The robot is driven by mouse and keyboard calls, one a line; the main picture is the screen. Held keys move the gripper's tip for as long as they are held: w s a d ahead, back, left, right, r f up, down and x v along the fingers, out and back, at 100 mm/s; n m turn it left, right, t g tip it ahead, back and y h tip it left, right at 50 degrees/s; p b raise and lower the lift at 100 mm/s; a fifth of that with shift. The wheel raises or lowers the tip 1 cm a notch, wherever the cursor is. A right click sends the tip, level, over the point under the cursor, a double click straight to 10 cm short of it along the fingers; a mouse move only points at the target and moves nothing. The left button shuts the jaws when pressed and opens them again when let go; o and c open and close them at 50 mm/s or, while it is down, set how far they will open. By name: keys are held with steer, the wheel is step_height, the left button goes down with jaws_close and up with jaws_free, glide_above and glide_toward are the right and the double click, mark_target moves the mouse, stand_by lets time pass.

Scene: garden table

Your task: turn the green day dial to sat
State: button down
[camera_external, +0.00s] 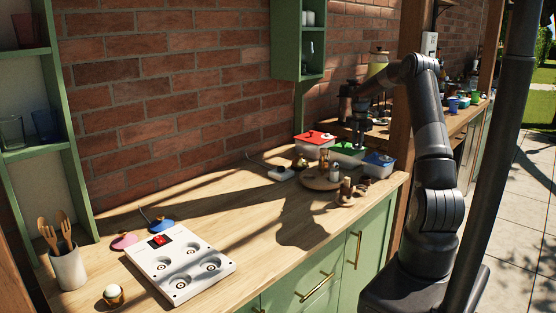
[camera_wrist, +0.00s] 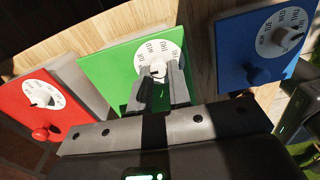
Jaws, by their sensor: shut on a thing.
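The green lid (camera_wrist: 108,64) with its white day dial (camera_wrist: 146,50) is in the middle of the wrist view. Small day labels ring the dial, but they are turned and partly covered. My gripper (camera_wrist: 158,72) is shut on the dial's pale knob at the dial's centre. The fingers hide the near part of the dial, so I cannot tell which day the knob points to. In the external view the green lid (camera_external: 346,149) lies under my gripper (camera_external: 359,143), between the other two boxes.
A red-lidded box (camera_external: 314,138) stands left of the green one and a blue-lidded box (camera_external: 378,160) right of it; both carry dials. A round wooden board (camera_external: 316,181) with jars is in front. A white plate with hobs (camera_external: 180,262) lies farther left.

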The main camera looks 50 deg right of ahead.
steer(key=m, duration=0.4)
steer(key=shift+w+m, duration=0.1)
steer(key=shift+m, duration=0.2)
steer(key=m, duration=1.1)
steer(key=shift+d, duration=0.15)
steer(key=m, duration=0.9)
steer(key=shift+d, duration=0.1)
steer(key=m, duration=1.4)
steer(key=shift+m, duration=0.4)
steer(key=shift+s, duration=0.2)
